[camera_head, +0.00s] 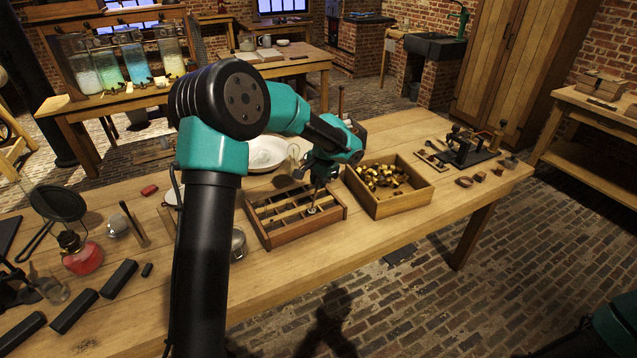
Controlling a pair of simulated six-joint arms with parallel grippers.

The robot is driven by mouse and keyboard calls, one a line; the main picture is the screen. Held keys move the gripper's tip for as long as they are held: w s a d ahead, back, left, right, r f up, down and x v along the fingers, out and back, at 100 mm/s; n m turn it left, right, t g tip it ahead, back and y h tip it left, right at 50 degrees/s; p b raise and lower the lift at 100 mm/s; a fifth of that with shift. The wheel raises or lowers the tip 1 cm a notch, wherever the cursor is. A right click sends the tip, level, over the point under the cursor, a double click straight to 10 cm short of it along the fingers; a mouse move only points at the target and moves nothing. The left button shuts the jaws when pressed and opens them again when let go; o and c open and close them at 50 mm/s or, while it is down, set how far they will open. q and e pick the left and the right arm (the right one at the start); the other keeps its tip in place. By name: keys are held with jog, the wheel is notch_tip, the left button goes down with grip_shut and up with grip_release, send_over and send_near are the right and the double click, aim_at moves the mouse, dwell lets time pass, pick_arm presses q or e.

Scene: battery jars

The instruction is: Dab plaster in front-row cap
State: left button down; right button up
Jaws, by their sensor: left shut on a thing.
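A wooden rack (300,231) with several slats across it stands on the bench, left of a box of brass pieces. My left gripper (320,181) points down over the rack's right end. It is shut on a thin upright tool (316,197); the grip itself is mostly hidden by the wrist. The tool's lower end is at a small pale round piece (313,210) near the rack's front, perhaps a cap. I cannot tell whether they touch or whether there is plaster on either. My right gripper is out of view.
The wooden box (404,207) of brass pieces stands close to the rack's right side. A white bowl (265,155) is behind the rack. The bench front right of the rack is clear.

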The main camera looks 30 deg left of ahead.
pick_arm(q)
jog(key=shift+a+v, duration=0.25)
jog(key=shift+v, duration=0.9)
jog(key=shift+a+v, duration=0.2)
jog(key=shift+v, duration=0.95)
jog(key=shift+a+v, duration=0.25)
jog(key=shift+v, duration=0.85)
jog(key=shift+r, duration=0.15)
